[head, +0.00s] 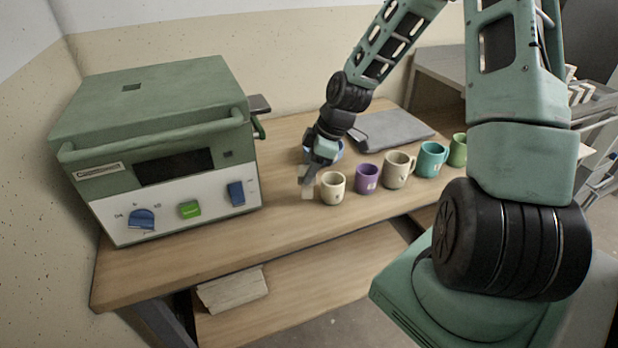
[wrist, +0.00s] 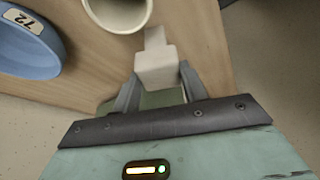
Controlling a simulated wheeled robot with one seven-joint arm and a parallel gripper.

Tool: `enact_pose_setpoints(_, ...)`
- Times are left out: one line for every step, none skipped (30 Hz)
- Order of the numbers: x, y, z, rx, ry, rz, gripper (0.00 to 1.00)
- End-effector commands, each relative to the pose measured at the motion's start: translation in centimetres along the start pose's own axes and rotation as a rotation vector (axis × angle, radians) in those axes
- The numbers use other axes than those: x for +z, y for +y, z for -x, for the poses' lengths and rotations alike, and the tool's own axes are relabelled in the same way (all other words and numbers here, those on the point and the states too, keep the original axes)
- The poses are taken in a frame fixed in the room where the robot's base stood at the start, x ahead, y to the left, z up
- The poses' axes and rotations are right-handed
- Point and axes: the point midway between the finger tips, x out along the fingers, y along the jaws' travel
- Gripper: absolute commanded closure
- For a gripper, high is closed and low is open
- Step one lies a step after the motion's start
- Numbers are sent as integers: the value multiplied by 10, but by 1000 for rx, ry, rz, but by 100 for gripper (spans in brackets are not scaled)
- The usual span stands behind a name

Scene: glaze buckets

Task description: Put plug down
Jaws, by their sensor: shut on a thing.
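The plug (wrist: 157,68) is a small off-white block with a narrower stem. My gripper (wrist: 158,88) is shut on it, one finger on each side. In the head view the pale plug (head: 307,190) hangs at my gripper (head: 312,172), just left of a cream mug. In the wrist view the stem points toward the rim of that cream mug (wrist: 122,26). I cannot tell whether the plug touches the wooden table (head: 225,240).
A green kiln (head: 150,150) stands on the left. A blue container (head: 337,152), labelled 72 in the wrist view, is behind my gripper. Purple (head: 367,179), beige (head: 397,171), teal (head: 431,160) and green mugs (head: 458,150) line up rightward. Bare table lies between kiln and plug.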

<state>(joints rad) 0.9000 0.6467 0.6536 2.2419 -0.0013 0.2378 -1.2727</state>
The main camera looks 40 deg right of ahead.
Motion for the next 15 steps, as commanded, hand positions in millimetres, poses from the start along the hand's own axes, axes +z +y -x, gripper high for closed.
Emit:
enact_pose_setpoints(2, -1, -6, -4, -1, 0, 94)
enact_pose_setpoints(4, -1, -9, -4, -1, -1, 94)
enact_pose_setpoints(6, -1, -15, -4, -1, -2, 94)
enact_pose_setpoints(8, -1, -19, -5, 0, -2, 94)
enact_pose_setpoints(9, -1, -23, -6, 0, -1, 94)
enact_pose_setpoints(11, -1, -28, -4, 0, -1, 94)
enact_pose_setpoints(12, -1, -30, -3, -1, -1, 94)
enact_pose_setpoints(13, -1, -32, -3, 0, -1, 94)
enact_pose_setpoints(13, -1, -32, -2, 0, -1, 94)
enact_pose_setpoints(13, 0, -32, -1, 0, -1, 94)
enact_pose_setpoints(13, 0, -32, 0, 0, -1, 94)
enact_pose_setpoints(13, 0, -31, 0, 0, -1, 94)
enact_pose_setpoints(13, 0, -31, 0, 0, -1, 94)
enact_pose_setpoints(13, 0, -31, 0, 0, -1, 94)
enact_pose_setpoints(13, 0, -32, -1, 0, -1, 94)
